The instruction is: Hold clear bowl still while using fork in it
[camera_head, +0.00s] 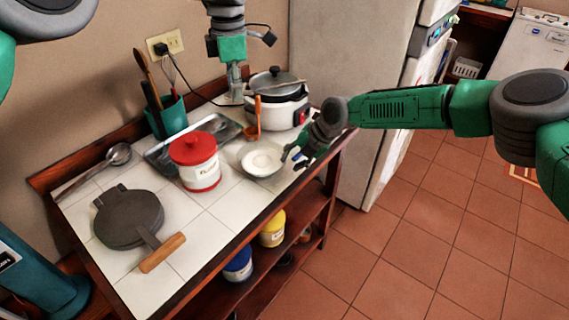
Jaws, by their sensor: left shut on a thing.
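The bowl (262,161) sits upright near the right end of the white tiled counter; it looks pale, almost white. My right gripper (295,158) is just right of the bowl, its fingers apart close to the rim; I cannot tell if they touch it. My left gripper (236,96) hangs down from above at the back of the counter, beside the cooker, above and left of the bowl. It is shut on a thin light utensil (284,84), apparently the fork, which points right across the cooker lid. Its prongs cannot be made out.
A white cooker (277,108) stands behind the bowl, an orange ladle (257,117) against its front. A red-lidded canister (198,165), metal tray (160,155) and utensil holder (169,118) stand left. A waffle iron (128,216) lies at the front left. The front counter is partly clear.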

